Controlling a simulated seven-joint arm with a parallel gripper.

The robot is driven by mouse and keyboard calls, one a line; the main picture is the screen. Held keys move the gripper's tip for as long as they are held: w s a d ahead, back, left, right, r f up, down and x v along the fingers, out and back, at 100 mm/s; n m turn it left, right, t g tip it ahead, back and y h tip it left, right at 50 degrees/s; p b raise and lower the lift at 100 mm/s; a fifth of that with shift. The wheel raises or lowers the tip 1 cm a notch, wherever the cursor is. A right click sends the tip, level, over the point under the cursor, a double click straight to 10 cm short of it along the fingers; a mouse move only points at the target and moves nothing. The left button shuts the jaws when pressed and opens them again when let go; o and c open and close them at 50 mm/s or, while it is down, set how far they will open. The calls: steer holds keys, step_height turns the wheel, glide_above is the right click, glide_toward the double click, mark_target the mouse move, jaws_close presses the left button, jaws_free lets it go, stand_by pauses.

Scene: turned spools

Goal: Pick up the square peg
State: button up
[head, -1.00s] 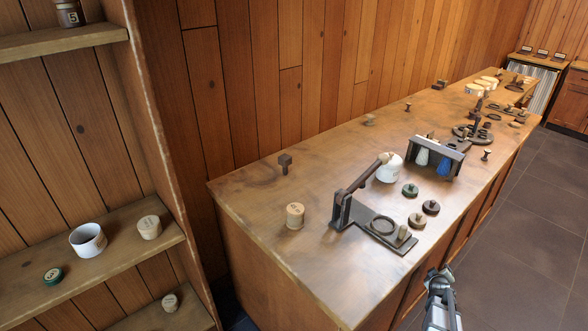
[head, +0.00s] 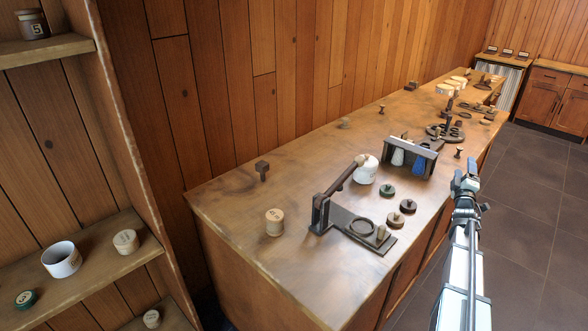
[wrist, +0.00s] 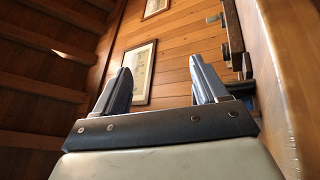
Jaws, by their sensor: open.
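A dark wooden peg with a square, block-like head (head: 262,167) stands upright on the wooden bench near the back wall; it looks like the square peg. Its lower part is thin and dark. My gripper (head: 466,170) is in the air off the bench's right front side, well away from this peg. In the wrist view my gripper (wrist: 158,78) is open, with its two fingers apart and nothing between them. The peg cannot be made out in the wrist view.
The bench (head: 225,205) bears a lidded pot (head: 275,222), a lever press (head: 320,212), a white jar (head: 367,170), a rack with white and blue items (head: 410,158), and several dark discs. A shelf (head: 95,262) stands at left. Bare bench surrounds the square-headed peg.

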steer(key=w+a+r+t+y, duration=0.15)
steer(key=w+a+r, duration=0.25)
steer(key=a+r, duration=0.8)
steer(key=w+a+r+y, duration=0.3)
steer(key=w+a+r, duration=0.1)
steer(key=a+r, duration=0.75)
steer(key=w+a+r+t+y, duration=0.15)
steer(key=w+a+r, duration=0.35)
steer(key=a+r, duration=0.65)
steer(key=g+y, duration=0.6)
steer(key=g, duration=1.4)
glide_above(261, 164)
steer(key=s+d, duration=0.3)
step_height(261, 164, down, 28)
steer(key=r, duration=0.1)
steer(key=shift+m, duration=0.3)
steer(key=x, duration=0.8)
steer(key=shift+w+d+f, duration=0.1)
steer(key=shift+w+d, duration=0.05)
steer(key=shift+d+x, duration=0.2)
steer(key=shift+x, duration=1.15)
steer(key=shift+d+x, duration=0.2)
steer(key=shift+x, duration=1.1)
steer(key=shift+w+f, duration=0.1)
steer(key=shift+w, duration=0.05)
steer(key=c, duration=1)
